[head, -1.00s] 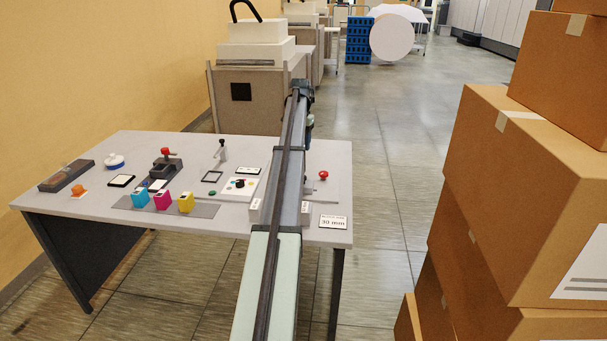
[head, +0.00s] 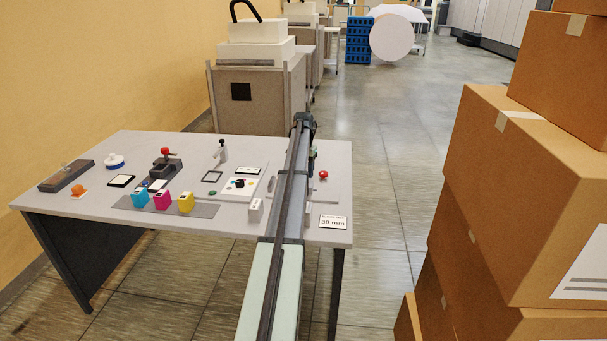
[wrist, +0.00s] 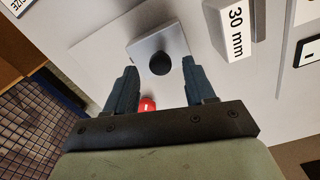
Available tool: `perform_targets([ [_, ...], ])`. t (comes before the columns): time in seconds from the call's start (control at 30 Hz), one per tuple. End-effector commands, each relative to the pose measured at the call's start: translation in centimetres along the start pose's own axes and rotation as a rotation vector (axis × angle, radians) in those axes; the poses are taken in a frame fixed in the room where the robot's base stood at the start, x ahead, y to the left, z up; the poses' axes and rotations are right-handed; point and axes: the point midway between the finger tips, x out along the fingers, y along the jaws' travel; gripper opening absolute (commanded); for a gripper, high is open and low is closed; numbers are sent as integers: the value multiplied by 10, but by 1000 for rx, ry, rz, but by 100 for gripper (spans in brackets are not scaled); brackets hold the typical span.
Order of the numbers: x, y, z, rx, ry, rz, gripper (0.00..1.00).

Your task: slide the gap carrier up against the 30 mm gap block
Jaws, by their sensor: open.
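The gap carrier, a square grey block (wrist: 145,45) with a round black knob (wrist: 160,64), is in the upper middle of the wrist view. The 30 mm gap block (wrist: 238,30), pale with a "30 mm" label, stands to its right. A narrow strip of plate shows between them, so they look apart. My gripper (wrist: 159,68) is open, its two dark fingers on either side of the knob in the picture. Whether they touch it I cannot tell. In the head view my arm hides the carrier and the gripper's fingertips.
A red knob (wrist: 147,104) shows between my fingers, low in the wrist view; a red knob (head: 323,175) also shows right of my arm. A "30 mm" card (head: 333,221) lies at the table's right front. Ink cartridges (head: 163,200) stand left. Stacked cartons (head: 520,190) rise at right.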

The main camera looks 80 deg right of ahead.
Motion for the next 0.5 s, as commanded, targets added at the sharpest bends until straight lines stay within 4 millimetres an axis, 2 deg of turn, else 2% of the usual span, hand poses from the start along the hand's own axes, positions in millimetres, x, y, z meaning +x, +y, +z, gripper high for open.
perform_targets([
  [0.2,13,0,0,0,-1,0,54],
  [0.5,14,0,0,0,0,0,54],
])
